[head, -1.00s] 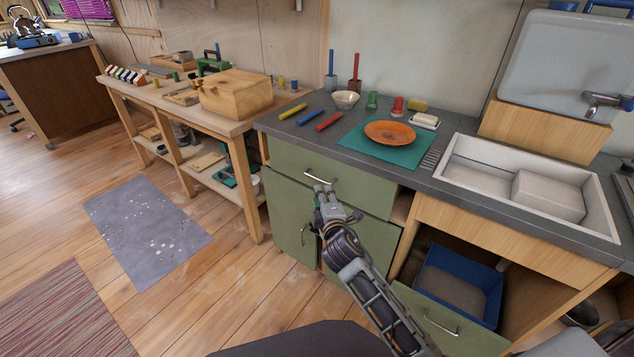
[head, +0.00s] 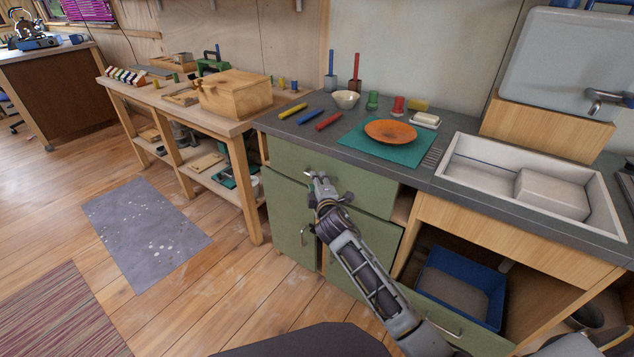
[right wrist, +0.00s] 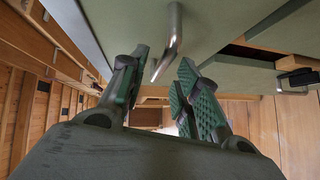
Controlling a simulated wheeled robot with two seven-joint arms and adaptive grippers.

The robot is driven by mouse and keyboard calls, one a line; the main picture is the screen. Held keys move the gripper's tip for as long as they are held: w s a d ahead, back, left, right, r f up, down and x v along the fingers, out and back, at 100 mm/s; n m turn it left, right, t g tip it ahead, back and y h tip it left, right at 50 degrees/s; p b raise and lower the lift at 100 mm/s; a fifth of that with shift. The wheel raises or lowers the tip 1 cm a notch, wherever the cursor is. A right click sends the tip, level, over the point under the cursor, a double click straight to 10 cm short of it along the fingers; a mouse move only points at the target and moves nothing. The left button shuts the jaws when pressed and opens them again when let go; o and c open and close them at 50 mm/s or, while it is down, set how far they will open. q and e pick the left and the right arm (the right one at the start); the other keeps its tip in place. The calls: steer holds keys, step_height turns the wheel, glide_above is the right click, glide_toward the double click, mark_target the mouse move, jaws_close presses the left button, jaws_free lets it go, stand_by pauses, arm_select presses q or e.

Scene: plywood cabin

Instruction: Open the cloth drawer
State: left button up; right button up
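A green drawer front (head: 362,187) sits just under the grey worktop and looks shut. No label or cloth shows on it, so I cannot tell whether it is the cloth drawer. Its metal bar handle (head: 309,172) is partly hidden by my right gripper (head: 316,180). In the right wrist view, my right gripper (right wrist: 160,88) is open, with green-padded fingers apart. The drawer's handle (right wrist: 173,45) shows in the gap ahead of the fingers, which are not closed on it. My left gripper is out of view.
Green cabinet doors (head: 288,215) are below the drawer. The worktop holds a teal mat (head: 365,152) with an orange plate (head: 390,132), and a sink (head: 470,158). At lower right, a blue bin (head: 430,277) stands in an open space above another green front.

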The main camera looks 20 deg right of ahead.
steer(key=shift+w+d+f, duration=0.1)
steer(key=shift+w+d, duration=0.05)
steer(key=shift+w, duration=0.8)
jaws_close()
